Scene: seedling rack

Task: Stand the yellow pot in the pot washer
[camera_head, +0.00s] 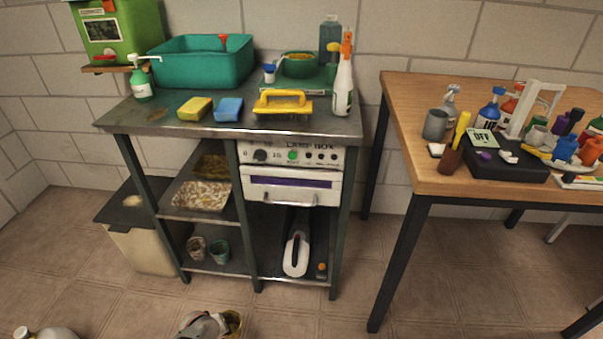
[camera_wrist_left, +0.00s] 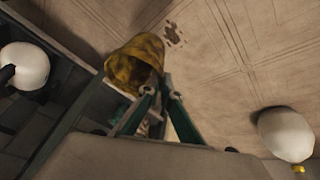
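The yellow pot (camera_wrist_left: 134,62), stained brown, lies tilted at the fingertips of my left gripper (camera_wrist_left: 160,92) in the left wrist view. The two fingers close in at the pot's rim and appear shut on its wall, though the exact contact is partly hidden. In the head view the left gripper (camera_head: 203,326) is at the bottom edge, low in front of the bench, with part of the pot showing to its right. My right gripper is not in view. I cannot tell which thing is the pot washer; a white front panel (camera_head: 292,172) with knobs sits under the benchtop.
The metal bench (camera_head: 180,119) carries a teal tub (camera_head: 201,64), sponges, a yellow-handled brush (camera_head: 283,101) and a spray bottle (camera_head: 343,85). Its lower shelves hold small pots. A crowded wooden table (camera_head: 440,87) stands right. A white bottle (camera_head: 52,334) lies on the floor at left.

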